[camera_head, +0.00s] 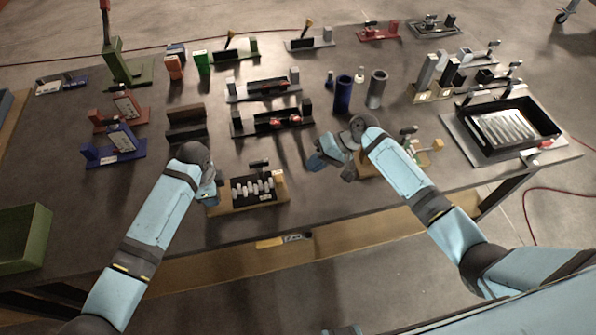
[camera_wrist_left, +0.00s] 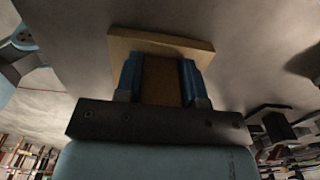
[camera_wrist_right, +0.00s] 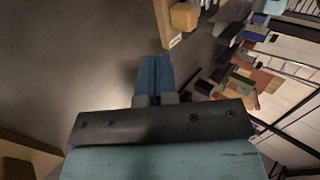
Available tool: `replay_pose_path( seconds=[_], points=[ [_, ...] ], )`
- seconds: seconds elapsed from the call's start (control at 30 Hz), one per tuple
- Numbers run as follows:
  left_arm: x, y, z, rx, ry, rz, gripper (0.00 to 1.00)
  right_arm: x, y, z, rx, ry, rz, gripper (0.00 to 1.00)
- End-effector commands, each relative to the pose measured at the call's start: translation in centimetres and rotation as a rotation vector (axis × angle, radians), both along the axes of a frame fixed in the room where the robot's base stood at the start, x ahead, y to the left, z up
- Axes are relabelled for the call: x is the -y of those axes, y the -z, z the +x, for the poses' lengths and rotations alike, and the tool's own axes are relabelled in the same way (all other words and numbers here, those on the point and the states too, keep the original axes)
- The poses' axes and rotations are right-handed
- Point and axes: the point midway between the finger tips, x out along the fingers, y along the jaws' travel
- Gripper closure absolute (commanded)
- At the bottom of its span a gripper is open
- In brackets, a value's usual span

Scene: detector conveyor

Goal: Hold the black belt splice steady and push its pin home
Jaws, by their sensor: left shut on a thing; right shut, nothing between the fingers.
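The black belt splice (camera_head: 238,193), with a row of pale lacing knuckles, lies on a wooden base (camera_head: 247,206) near the table's front edge. My left gripper (camera_wrist_left: 162,80) is shut on a brown block (camera_wrist_left: 161,82) that stands on a tan wooden board (camera_wrist_left: 122,45) in the left wrist view. In the head view my left wrist hides its fingers at the splice's left end. My right gripper (camera_head: 318,160) is shut and empty, right of the splice and apart from it. Its closed blue fingers show in the right wrist view (camera_wrist_right: 154,72). I cannot make out the pin clearly.
A wooden fixture (camera_head: 372,168) sits partly behind my right wrist. Behind the splice stand a black fixture with red parts (camera_head: 270,124), a blue cup (camera_head: 343,95) and a grey cup (camera_head: 377,90). Bare tabletop lies between the splice and my right gripper.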

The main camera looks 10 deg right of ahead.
Motion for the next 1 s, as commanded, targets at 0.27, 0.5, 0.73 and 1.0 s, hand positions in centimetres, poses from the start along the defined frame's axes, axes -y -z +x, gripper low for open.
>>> replay_pose_path(
  seconds=[0.27, 0.5, 0.73, 1.0],
  points=[
    [0.0, -0.1, 0.1, 0.001, -0.001, 0.000, 1.00, 3.5, -3.2, 0.0, 0.000, 0.000, 0.000, 1.00],
    [-0.1, -0.1, 0.1, 0.001, -0.001, 0.000, 1.00, 4.2, -3.9, 0.0, -0.001, 0.000, -0.001, 1.00],
    [-0.1, -0.1, 0.1, 0.001, -0.001, 0.000, 1.00, 4.2, -3.9, 0.0, -0.001, 0.001, 0.000, 1.00],
    [-0.1, -0.1, 0.1, 0.001, -0.001, 0.001, 0.34, 4.2, -3.9, 0.0, -0.001, 0.001, 0.000, 1.00]
  ],
)
